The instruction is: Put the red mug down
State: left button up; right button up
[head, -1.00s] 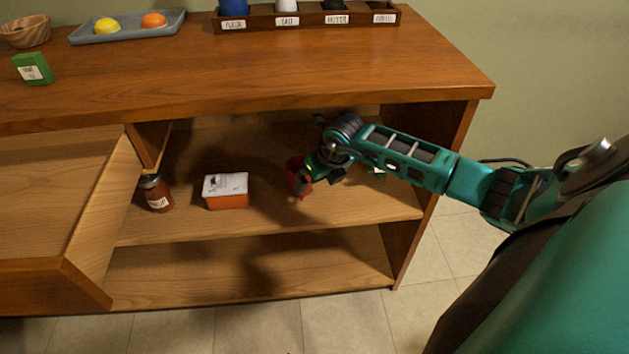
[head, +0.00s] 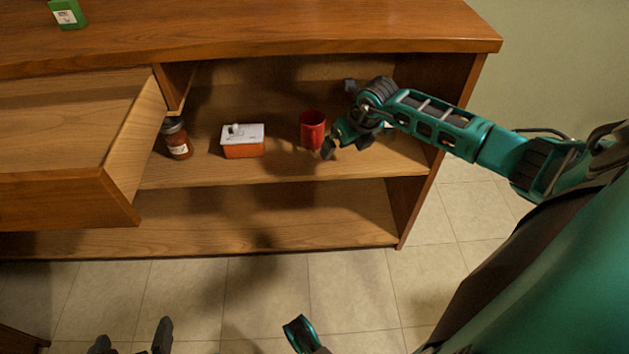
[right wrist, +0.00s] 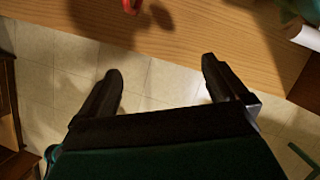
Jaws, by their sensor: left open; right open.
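The red mug (head: 312,130) stands upright on the upper shelf (head: 280,172) of the open cabinet in the head view. Only a small red part of it (right wrist: 131,5) shows at the top edge of the right wrist view. My right gripper (head: 345,146) is just right of the mug, open and apart from it. Its two spread fingers (right wrist: 160,72) have nothing between them in the right wrist view. My left gripper (head: 132,340) is open and empty, low over the floor at the bottom of the head view.
An orange box with a white lid (head: 242,142) stands left of the mug, and a brown jar (head: 177,138) beyond it. An open drawer (head: 65,200) juts out at left. The lower shelf (head: 270,215) looks clear. A green box (head: 67,13) stands on the counter.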

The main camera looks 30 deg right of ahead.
jog(key=s+a+r+m+t+y, duration=0.1)
jog(key=s+a+m+t+y, duration=0.15)
jog(key=a+y, duration=1.2)
jog(key=s+a+r+m+t+h, duration=0.1)
jog(key=a+r+m+t+h, duration=0.1)
jog(key=a+r+m+t, duration=0.3)
jog(key=s+a+r+m+t+h, duration=0.1)
jog(key=a+r+m+h, duration=0.15)
jog(key=a, duration=0.45)
jog(key=s+f+m+g+h, duration=0.1)
jog(key=s+f+m+h, duration=0.2)
jog(key=m, duration=0.8)
jog(key=s+f+m+g+h, duration=0.1)
jog(key=s+f+m+h, duration=0.2)
jog(key=s+f+m, duration=0.2)
jog(key=s+m, duration=0.3)
jog(key=m, duration=0.3)
jog(key=shift+s+d+f+h, duration=0.15)
jog(key=shift+s+d+h, duration=0.1)
jog(key=shift+s+h, duration=0.05)
